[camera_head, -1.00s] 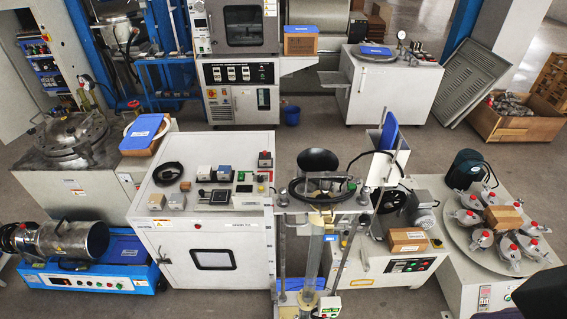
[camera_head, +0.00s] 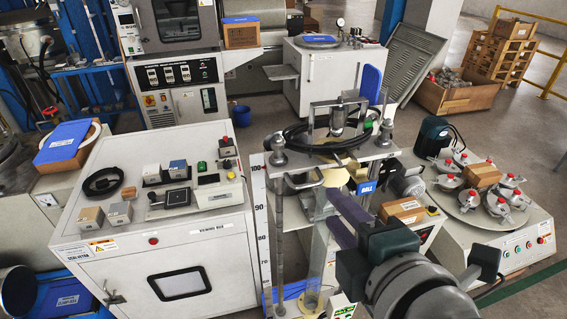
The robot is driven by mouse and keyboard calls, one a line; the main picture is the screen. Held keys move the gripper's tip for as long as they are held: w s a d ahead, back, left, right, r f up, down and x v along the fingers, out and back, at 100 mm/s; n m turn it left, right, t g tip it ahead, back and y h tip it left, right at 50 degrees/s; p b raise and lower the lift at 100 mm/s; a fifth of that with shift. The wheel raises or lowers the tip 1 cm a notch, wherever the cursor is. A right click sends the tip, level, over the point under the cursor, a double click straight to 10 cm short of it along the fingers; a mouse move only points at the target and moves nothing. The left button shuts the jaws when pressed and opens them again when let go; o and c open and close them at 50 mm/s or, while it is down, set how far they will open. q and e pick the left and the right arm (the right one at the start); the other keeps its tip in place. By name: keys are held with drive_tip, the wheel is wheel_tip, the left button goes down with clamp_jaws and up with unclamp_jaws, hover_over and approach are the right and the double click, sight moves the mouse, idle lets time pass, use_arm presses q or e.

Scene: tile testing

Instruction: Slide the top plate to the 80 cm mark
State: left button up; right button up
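The top plate (camera_head: 355,160) is a light metal plate high on the test stand, with a black ring and cable on it. Its left end is beside the upper part of the upright scale (camera_head: 259,215), near the 100 label; 90, 80 and 70 show lower down. Knobbed posts pass through the plate, and a clear tube (camera_head: 320,255) stands below it. My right gripper (camera_head: 340,218) is below the plate, in front of the tube. Its dark fingers overlap the tube in view; their gap and any contact are unclear. My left gripper is out of view.
A white control cabinet (camera_head: 205,275) stands left of the stand. To the right are a motor unit with a brown box (camera_head: 402,210) and a round table of several red-topped pots (camera_head: 490,215). A blue panel (camera_head: 370,83) rises behind the plate. Open floor lies at the far right.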

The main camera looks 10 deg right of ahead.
sight(309, 184)
drive_tip(key=shift+n, duration=0.3)
drive_tip(key=b+x, duration=0.2)
drive_tip(key=x, duration=0.3)
drive_tip(key=b+x, duration=0.2)
drive_tip(key=x, duration=0.4)
drive_tip(key=shift+a+f+b, duration=0.2)
drive_tip(key=shift+a+b, duration=0.05)
drive_tip(key=shift+b, duration=0.1)
drive_tip(key=shift+s, duration=0.1)
clamp_jaws()
drive_tip(key=shift+f, duration=0.1)
idle(0.4)
